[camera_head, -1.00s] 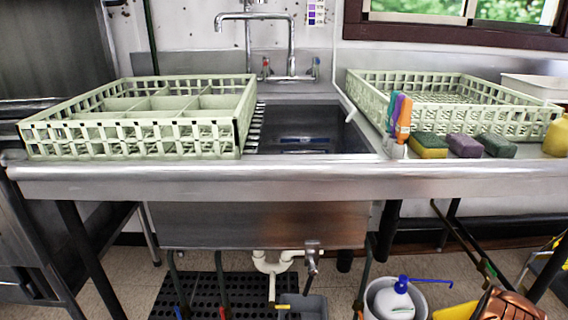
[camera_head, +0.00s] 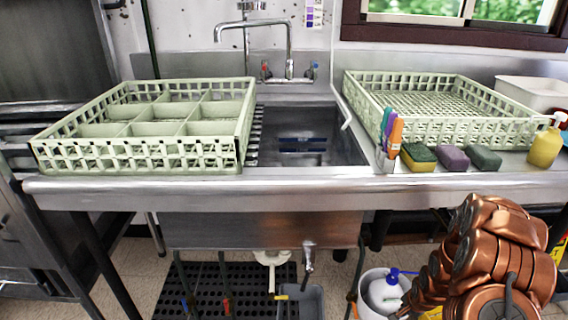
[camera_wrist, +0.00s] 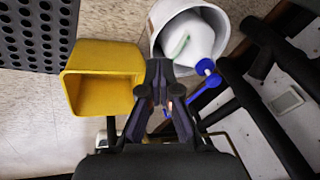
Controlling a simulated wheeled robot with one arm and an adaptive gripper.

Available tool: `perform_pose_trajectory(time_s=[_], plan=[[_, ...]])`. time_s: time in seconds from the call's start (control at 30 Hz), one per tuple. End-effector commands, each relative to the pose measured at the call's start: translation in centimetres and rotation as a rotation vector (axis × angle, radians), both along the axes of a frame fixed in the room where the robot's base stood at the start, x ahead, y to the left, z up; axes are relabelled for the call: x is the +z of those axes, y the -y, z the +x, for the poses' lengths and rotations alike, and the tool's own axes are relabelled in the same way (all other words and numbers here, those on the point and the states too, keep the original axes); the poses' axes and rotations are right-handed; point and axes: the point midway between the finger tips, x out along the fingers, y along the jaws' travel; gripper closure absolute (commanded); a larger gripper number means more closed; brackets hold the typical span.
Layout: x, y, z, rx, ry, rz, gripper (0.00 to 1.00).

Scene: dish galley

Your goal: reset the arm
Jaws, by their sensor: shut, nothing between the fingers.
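My gripper (camera_wrist: 160,100) shows in the wrist view with its dark fingers together and nothing between them. It points down toward the floor, above a yellow bin (camera_wrist: 105,85) and a white bucket (camera_wrist: 190,25). In the head view my copper-coloured arm is folded at the lower right, in front of the counter's underside. The gripper itself cannot be made out in the head view.
A divided green rack (camera_head: 140,157) sits left of the sink (camera_head: 300,135), and an open green rack (camera_head: 450,133) sits right. Pens, sponges and a yellow soap bottle (camera_head: 546,146) stand near the counter's front edge (camera_head: 300,192). The bucket (camera_head: 370,308) stands on the floor below.

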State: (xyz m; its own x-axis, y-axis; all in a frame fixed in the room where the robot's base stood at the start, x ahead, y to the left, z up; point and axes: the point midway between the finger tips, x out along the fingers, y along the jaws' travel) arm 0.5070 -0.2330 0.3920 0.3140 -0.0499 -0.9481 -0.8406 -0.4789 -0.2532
Motion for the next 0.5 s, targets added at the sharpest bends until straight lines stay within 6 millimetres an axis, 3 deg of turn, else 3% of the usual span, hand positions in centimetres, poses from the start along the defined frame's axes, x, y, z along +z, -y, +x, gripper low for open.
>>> perform_pose_trajectory(time_s=[0.03,0.5], plan=[[2.7,-0.4,0.2,0.027,-0.010,-0.014,1.00],[19.9,-5.2,-2.1,0.270,-0.149,-0.102,1.00]])
